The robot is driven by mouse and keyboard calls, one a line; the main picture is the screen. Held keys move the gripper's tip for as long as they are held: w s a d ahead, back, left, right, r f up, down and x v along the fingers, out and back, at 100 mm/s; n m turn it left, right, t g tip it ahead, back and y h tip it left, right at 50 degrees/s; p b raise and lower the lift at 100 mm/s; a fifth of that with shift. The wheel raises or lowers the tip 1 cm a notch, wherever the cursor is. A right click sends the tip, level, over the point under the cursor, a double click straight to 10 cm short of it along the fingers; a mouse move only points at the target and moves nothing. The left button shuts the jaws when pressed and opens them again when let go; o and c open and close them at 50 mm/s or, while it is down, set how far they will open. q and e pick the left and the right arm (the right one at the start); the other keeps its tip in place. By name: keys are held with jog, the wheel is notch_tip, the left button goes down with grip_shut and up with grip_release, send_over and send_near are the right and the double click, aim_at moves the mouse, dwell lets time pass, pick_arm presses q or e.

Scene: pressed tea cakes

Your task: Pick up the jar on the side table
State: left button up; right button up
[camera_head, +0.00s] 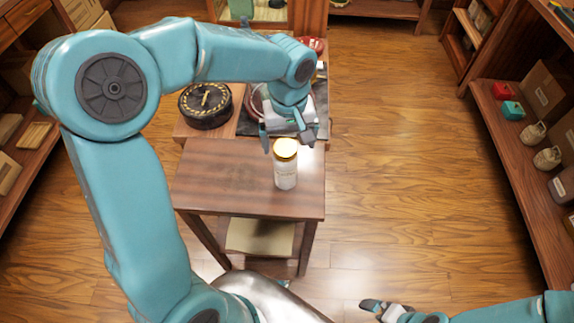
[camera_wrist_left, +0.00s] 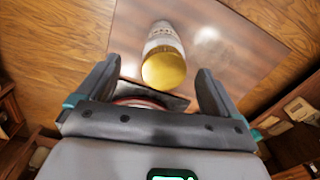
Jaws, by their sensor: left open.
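The jar (camera_head: 286,168) is pale with a yellow-gold lid and stands upright on the side table (camera_head: 215,180), right of its middle. My left gripper (camera_head: 284,143) is open and empty, over the back edge of the table, just behind and above the jar's lid. In the left wrist view the jar (camera_wrist_left: 164,55) shows lid-first, ahead of and between the two open fingers (camera_wrist_left: 158,85); it looks clear of them. My right gripper (camera_head: 372,306) is low at the bottom right of the head view, far from the jar; its jaw opening is unclear.
A round black tin with yellow markings (camera_head: 205,105) and a dark tray (camera_head: 322,127) stand behind the side table. A shelf (camera_head: 500,130) with shoes and boxes runs along the right. A pale board (camera_head: 260,236) lies on the table's lower shelf. The floor right of the table is clear.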

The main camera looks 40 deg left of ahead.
aim_at(285, 147)
pick_arm(q)
jog(key=f, duration=0.3)
jog(key=a+f, duration=0.1)
jog(key=f, duration=0.1)
jog(key=shift+w+f, duration=0.1)
jog(key=shift+f, duration=0.15)
jog(key=shift+s+r, duration=0.15)
jog(key=shift+s, duration=0.1)
jog(key=shift+w, duration=0.15)
jog(key=c, duration=1.7)
